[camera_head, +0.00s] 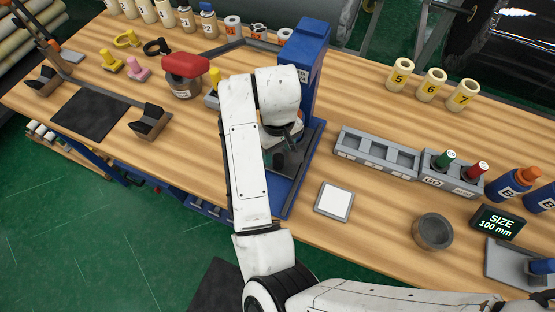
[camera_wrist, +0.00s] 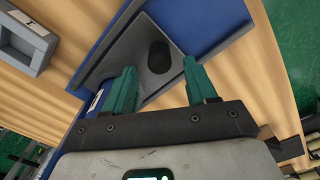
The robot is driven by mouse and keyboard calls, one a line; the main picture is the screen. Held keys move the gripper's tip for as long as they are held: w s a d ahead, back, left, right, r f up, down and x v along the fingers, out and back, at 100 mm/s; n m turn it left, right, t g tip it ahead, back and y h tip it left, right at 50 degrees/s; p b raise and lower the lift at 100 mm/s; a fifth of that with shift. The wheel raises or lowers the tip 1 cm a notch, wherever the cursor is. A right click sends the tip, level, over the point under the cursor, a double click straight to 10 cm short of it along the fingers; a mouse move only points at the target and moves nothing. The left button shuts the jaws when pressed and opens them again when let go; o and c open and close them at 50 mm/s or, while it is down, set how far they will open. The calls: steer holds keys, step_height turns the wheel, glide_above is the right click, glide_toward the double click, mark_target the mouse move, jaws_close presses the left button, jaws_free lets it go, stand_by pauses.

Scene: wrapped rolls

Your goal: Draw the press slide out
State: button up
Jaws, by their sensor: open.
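The blue press (camera_head: 308,55) stands on the wooden bench behind my arm, its base (camera_head: 298,185) reaching toward the front edge. Nothing is between the fingers. I cannot tell whether they touch the plate. In the head view my arm hides part of the press.
A white square pad (camera_head: 334,201), a grey compartment tray (camera_head: 375,155), a round grey bowl (camera_head: 433,232) and a size display (camera_head: 497,222) reading 100 mm stand to the right. A red-topped pot (camera_head: 184,75) stands left. Numbered rolls (camera_head: 431,86) line the back.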

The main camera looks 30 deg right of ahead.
mark_target(278, 157)
steer(key=shift+f+b, duration=1.6)
steer(key=shift+f, duration=0.55)
steer(key=shift+c, duration=0.3)
jaws_close()
